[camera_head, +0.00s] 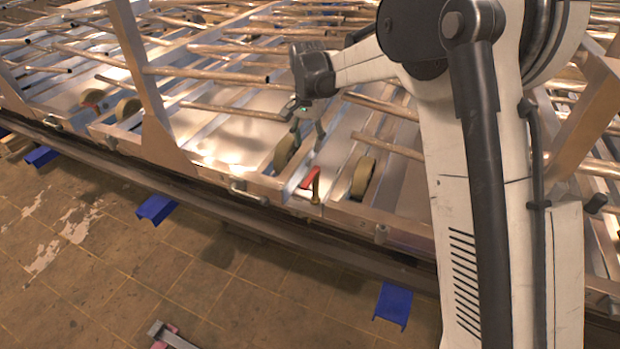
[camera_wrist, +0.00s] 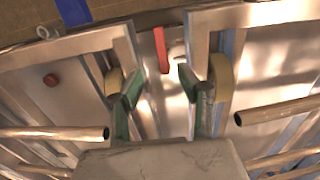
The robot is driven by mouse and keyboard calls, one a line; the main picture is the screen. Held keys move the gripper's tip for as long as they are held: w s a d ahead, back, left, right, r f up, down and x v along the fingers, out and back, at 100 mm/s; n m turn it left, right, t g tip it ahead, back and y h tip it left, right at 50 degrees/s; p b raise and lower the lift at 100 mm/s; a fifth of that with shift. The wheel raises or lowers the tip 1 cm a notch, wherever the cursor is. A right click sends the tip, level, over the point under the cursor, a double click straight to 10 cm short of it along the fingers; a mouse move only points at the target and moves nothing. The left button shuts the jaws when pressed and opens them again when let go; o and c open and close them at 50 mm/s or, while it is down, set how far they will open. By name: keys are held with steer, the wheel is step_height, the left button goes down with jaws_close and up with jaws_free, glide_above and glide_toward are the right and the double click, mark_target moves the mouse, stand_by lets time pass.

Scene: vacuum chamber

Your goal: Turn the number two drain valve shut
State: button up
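A red valve handle (camera_head: 310,178) sits on a brass fitting (camera_head: 316,192) at the near edge of the metal frame in the head view. In the wrist view the red handle (camera_wrist: 161,50) is a narrow upright bar, beyond and between my fingertips. My gripper (camera_head: 308,128) hangs above and behind the handle, apart from it. In the wrist view my gripper (camera_wrist: 160,84) has its green-padded fingers spread wide with nothing between them. Another red handle (camera_head: 92,97) shows farther left. No number is readable on either valve.
Tan wheels (camera_head: 286,151) and (camera_head: 363,177) stand on either side of the near valve. Several metal pipes (camera_head: 235,110) cross the frame around my gripper. A slanted metal post (camera_head: 140,70) rises at left. Blue brackets (camera_head: 394,304) lie below the rail; the tiled floor (camera_head: 200,270) in front is mostly clear.

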mark_target(308, 180)
step_height(308, 180, down, 14)
steer(key=shift+f+b, duration=0.1)
steer(key=shift+b, duration=1.1)
jaws_close()
